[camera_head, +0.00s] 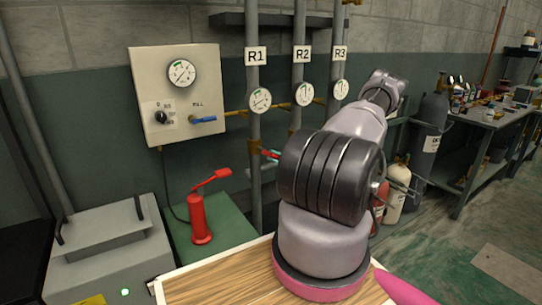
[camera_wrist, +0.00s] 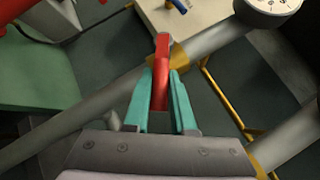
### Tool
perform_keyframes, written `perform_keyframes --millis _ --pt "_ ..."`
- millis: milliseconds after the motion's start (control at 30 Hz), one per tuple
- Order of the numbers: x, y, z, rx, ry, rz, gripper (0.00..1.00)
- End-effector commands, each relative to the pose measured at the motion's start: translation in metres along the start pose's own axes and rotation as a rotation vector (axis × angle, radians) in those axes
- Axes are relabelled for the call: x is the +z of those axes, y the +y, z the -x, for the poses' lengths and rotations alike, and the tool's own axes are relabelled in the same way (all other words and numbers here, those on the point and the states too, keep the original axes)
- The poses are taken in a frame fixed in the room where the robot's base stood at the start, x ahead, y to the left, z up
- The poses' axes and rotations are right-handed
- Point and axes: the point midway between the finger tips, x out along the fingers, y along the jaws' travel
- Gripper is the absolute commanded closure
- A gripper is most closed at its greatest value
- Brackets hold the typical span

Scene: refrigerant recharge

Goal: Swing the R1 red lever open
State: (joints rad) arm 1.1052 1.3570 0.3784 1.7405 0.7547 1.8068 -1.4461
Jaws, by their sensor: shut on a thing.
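The R1 pipe (camera_head: 253,100) stands upright against the wall, with a white R1 label. Its red lever (camera_head: 267,153) sticks out to the right from a brass valve (camera_head: 253,147) low on the pipe. In the wrist view the red lever (camera_wrist: 161,75) lies between the teal fingers of my gripper (camera_wrist: 161,88), which is shut on it. In the head view my arm hides most of the gripper.
Pipes R2 (camera_head: 299,75) and R3 (camera_head: 340,60) stand to the right, each with a gauge. A panel (camera_head: 150,80) with a blue handle (camera_head: 203,119) hangs at left. A red hand pump (camera_head: 200,215) stands on a green surface. Gas cylinders (camera_head: 430,125) stand at right.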

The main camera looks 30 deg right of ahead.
Motion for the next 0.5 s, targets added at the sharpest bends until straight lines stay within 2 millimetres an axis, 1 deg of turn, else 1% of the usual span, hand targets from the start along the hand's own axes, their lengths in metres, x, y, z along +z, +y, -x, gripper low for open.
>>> perform_keyframes --millis 133,500 --pt "-0.002 0.01 0.001 -0.102 -0.023 -0.101 1.0" --pt "0.0 0.029 -0.008 -0.346 -0.093 -0.344 1.0"
